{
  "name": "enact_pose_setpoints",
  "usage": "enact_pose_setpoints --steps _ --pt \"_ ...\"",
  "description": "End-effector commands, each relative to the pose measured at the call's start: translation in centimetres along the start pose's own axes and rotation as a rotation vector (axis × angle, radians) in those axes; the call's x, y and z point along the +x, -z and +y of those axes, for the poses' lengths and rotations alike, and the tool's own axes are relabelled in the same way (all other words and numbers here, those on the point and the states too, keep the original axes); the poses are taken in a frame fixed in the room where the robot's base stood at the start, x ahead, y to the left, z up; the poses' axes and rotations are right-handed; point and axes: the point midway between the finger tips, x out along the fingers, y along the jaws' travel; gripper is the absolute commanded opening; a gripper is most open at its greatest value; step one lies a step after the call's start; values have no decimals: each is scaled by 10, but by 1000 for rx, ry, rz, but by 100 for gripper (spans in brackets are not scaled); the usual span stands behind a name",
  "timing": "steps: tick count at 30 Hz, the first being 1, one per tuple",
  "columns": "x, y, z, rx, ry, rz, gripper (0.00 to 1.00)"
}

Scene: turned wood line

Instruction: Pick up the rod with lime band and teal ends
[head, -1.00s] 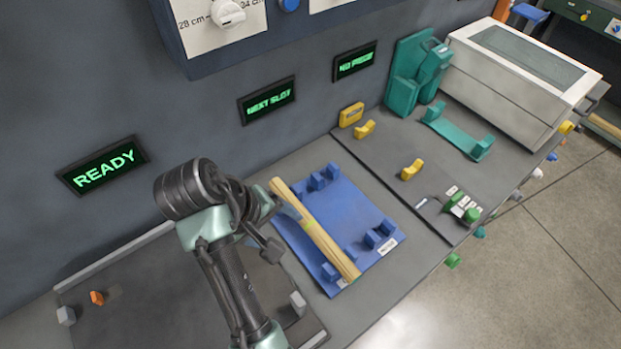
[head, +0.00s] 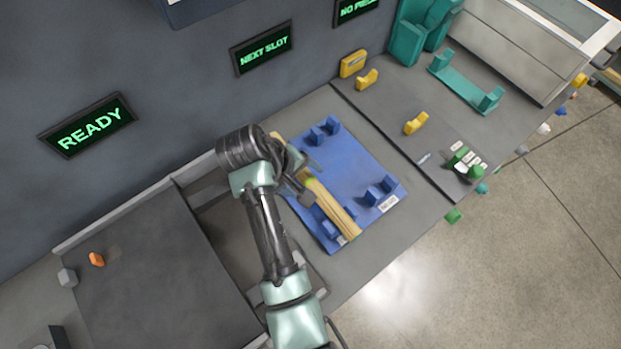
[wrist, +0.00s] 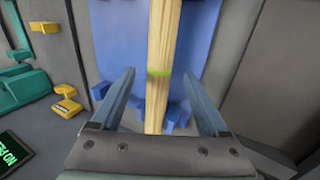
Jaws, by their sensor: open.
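The rod (head: 333,207) is pale wood and lies across the left side of a blue tray (head: 355,165) in the head view. A lime band shows on it near my gripper. No teal ends show in either view; part of the rod is hidden by my arm and gripper. My gripper (wrist: 160,78) is open, its two blue fingers on either side of the rod, with gaps to both. It holds nothing.
Blue holders (head: 376,190) stand on the tray. To the right are yellow holders (head: 416,123), a teal cradle (head: 466,82) and green knobs (head: 463,163). A dark wall with lit signs (head: 87,125) stands behind. A dark panel (head: 150,270) lies at left.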

Motion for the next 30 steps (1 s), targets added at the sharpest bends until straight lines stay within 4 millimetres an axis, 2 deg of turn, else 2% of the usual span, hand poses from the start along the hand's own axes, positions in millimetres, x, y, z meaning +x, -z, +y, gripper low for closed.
enact_pose_setpoints --steps 3,6,13,14,26,30 --pt "16 -1 0 -1 1 -3 78" --pt "22 -1 0 -1 1 0 78" --pt "24 0 0 -1 0 1 78" --pt "24 0 0 -1 0 1 74" --pt "23 0 0 -1 0 1 2" --pt "23 0 0 -1 1 1 0"
